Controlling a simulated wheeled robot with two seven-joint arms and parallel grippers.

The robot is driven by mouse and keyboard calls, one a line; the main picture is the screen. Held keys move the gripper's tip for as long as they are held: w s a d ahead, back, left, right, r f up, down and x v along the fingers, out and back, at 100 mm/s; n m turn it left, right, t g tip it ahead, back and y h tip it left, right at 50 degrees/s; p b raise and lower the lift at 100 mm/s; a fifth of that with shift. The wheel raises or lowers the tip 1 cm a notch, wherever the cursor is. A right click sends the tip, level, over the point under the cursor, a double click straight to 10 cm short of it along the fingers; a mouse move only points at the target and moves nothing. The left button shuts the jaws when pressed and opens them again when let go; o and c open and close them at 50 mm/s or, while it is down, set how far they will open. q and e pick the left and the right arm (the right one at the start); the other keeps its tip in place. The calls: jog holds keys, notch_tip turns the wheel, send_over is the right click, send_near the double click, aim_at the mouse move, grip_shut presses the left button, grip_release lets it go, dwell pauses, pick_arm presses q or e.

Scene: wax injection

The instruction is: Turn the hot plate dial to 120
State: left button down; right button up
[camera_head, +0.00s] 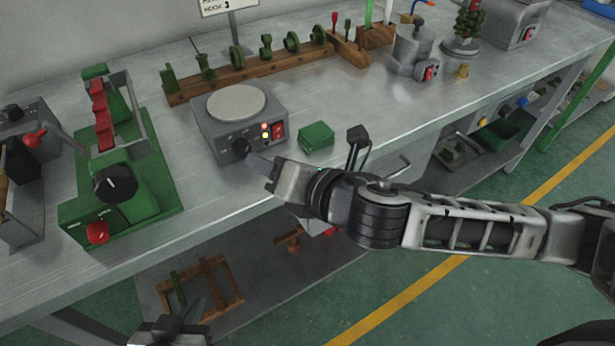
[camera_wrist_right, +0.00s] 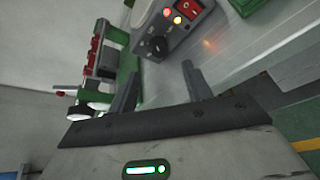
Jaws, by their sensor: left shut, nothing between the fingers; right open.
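The grey hot plate (camera_head: 205,128), with a pale round top, stands near the front edge of the bench. Its black dial (camera_head: 241,147) is on the front face, beside two lit lamps and a red switch (camera_head: 278,131). My right gripper (camera_head: 258,165) is open just in front of the dial. In the right wrist view the dial (camera_wrist_right: 158,46) appears just beyond the gap between the open fingertips (camera_wrist_right: 160,70), seemingly apart from them. The dial's scale is too small to read. My left gripper (camera_head: 188,312) is shut and empty, low at the bottom left, away from the bench top.
A green machine (camera_head: 140,200) with a black knob and red button stands left of the hot plate. A green block (camera_head: 316,137) lies to its right. Behind it is a wooden rack (camera_head: 230,76) with several green pieces. A lower shelf holds a wooden frame (camera_head: 235,285).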

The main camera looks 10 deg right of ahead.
jog(key=v, duration=0.8)
jog(key=shift+s, duration=0.2)
notch_tip(320, 180, down, 9)
jog(key=a+m, duration=0.2)
jog(key=m, duration=1.5)
jog(key=s+d+f+m+g+h, duration=0.1)
jog(key=s+d+f+m+h, duration=0.3)
jog(key=f+m, duration=0.8)
jog(key=s+d+m, duration=0.2)
jog(key=d, duration=0.2)
jog(key=shift+a+g, duration=0.1)
jog(key=shift+g, duration=0.2)
